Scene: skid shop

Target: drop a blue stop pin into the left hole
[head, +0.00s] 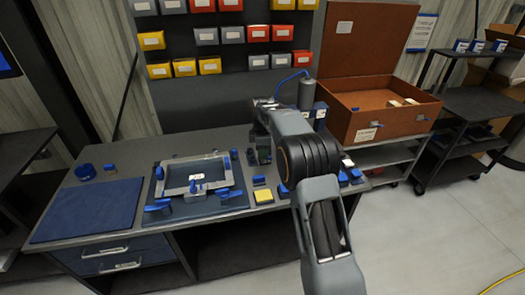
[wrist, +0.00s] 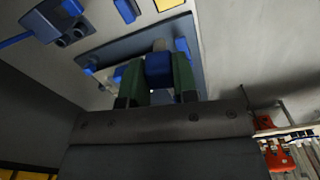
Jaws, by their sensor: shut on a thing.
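My gripper (wrist: 158,85) is shut on a blue stop pin (wrist: 158,66), which sits between its green fingers in the wrist view. A grey part shows just beyond the blue. In the head view my gripper (head: 263,153) is over the bench, right of the fixture, and the arm partly hides it. The fixture is a grey rectangular frame (head: 236,172) on a dark plate (head: 228,200), with blue clamps (head: 158,208) around it. I cannot make out the left hole in either view.
The grey bench (head: 110,240) has a blue mat (head: 85,210) on its left. A yellow block (head: 263,196) lies right of the fixture. A brown open case (head: 385,120) stands at right. Red, yellow and grey bins (head: 210,65) hang behind. Several small blue items crowd the bench right of my arm.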

